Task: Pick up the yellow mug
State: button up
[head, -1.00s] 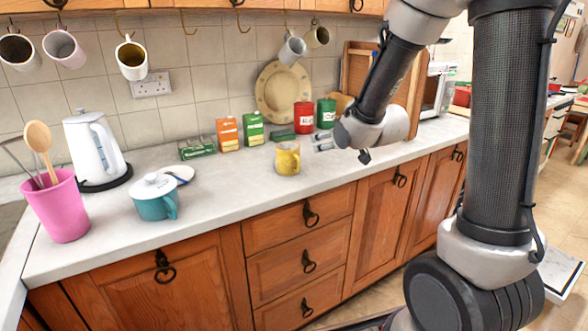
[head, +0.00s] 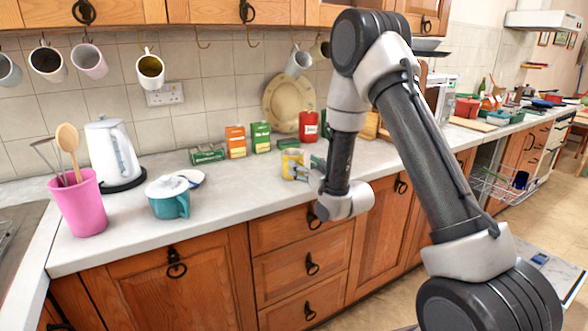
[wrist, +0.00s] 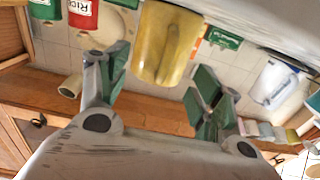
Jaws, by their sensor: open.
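The yellow mug (head: 291,162) stands on the worktop (head: 225,198) in the head view, in front of the tea boxes. My gripper (head: 304,172) is at the mug's right side, low over the front part of the worktop, and partly hides it. In the wrist view the picture is turned upside down, and the mug (wrist: 165,45) is at the top centre with its handle facing the camera. The fingers of my gripper (wrist: 157,90) are spread wide, one to each side of the mug. Whether they touch it cannot be told.
Behind the mug stand an orange box (head: 236,142), a green box (head: 260,137) and a red canister (head: 308,126). Several mugs hang above.

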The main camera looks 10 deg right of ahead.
jog(key=shift+x, duration=0.9)
grip_shut()
